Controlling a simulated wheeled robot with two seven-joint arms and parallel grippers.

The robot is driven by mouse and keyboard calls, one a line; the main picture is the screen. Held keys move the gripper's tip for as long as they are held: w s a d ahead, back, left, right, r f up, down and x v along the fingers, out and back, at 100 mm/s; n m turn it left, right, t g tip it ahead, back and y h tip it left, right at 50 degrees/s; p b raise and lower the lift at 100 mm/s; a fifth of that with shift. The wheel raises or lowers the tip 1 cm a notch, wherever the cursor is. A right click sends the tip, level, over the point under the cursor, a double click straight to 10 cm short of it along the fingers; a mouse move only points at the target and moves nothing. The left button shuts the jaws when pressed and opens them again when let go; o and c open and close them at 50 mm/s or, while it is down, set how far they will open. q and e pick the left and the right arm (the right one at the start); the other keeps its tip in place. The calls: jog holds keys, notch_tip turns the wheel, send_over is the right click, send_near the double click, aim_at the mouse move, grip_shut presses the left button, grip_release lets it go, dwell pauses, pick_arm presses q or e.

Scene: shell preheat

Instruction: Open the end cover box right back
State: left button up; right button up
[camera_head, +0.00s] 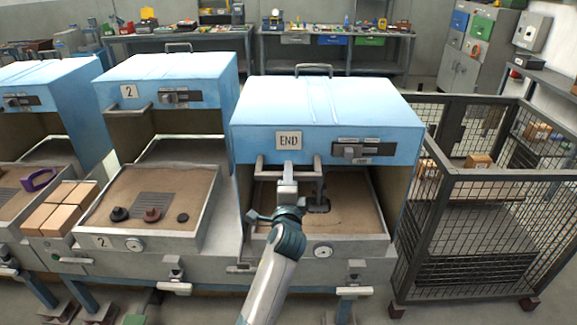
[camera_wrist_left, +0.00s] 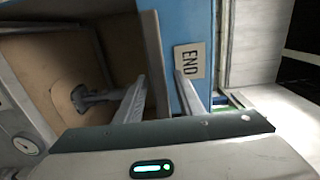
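The end cover box (camera_head: 324,103) is a light blue hood with an END label, standing over the front tray of the end station. The label also shows in the wrist view (camera_wrist_left: 189,62). Below the hood's front panel the tray's sandy floor (camera_head: 353,212) and a dark fitting are visible; the fitting also shows in the wrist view (camera_wrist_left: 90,97). My left gripper (camera_head: 288,176) is at the hood's lower front edge, under the label, by a grey bracket handle. Contact cannot be told. My right gripper is out of view.
A second blue hood (camera_head: 171,77) labelled 2 sits farther back on the left, its tray (camera_head: 150,200) exposed. Tan blocks (camera_head: 60,207) lie between stations. A wire mesh cage (camera_head: 475,225) stands close on the right. Workbenches (camera_head: 335,40) line the back.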

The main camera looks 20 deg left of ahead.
pick_arm(q)
jog(key=shift+x, duration=2.1)
jog(key=shift+c, duration=0.6)
grip_shut()
